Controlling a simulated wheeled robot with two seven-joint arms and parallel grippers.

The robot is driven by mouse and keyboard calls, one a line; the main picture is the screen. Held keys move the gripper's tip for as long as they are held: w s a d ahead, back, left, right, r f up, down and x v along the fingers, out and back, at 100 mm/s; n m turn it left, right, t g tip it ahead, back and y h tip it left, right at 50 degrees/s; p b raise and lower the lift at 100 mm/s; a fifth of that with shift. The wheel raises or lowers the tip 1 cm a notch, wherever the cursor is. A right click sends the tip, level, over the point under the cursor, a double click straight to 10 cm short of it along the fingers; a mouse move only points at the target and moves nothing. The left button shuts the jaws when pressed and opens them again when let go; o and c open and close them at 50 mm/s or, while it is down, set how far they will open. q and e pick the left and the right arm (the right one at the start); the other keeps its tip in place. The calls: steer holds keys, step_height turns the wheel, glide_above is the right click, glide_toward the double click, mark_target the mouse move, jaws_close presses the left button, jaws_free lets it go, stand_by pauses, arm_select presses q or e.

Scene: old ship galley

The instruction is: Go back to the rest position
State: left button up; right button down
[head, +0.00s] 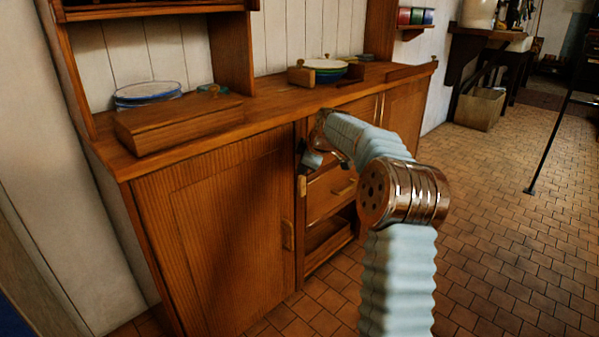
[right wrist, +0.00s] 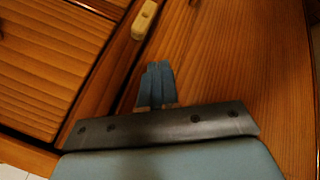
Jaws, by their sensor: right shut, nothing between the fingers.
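My right gripper (head: 303,184) is in front of the wooden cabinet (head: 215,240), near the gap between its left door and the drawers. In the right wrist view its blue-grey fingers (right wrist: 157,84) are together with nothing between them. Behind them are cabinet wood and a pale handle (right wrist: 145,19), which the fingers do not touch in that view. My right arm comes up from the bottom of the head view and bends toward the cabinet. My left gripper is not in view.
On the counter are a wooden box (head: 178,124), stacked plates (head: 147,92) and a bowl (head: 325,68). An opening shows below the drawer (head: 331,190). The tiled floor (head: 500,210) to the right is mostly clear, with a thin dark post (head: 550,145) and a crate (head: 480,108) farther back.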

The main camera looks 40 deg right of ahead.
steer(key=s+d+r, duration=0.3)
steer(key=r, duration=0.3)
steer(key=shift+s+d, duration=0.2)
steer(key=shift+s, duration=0.15)
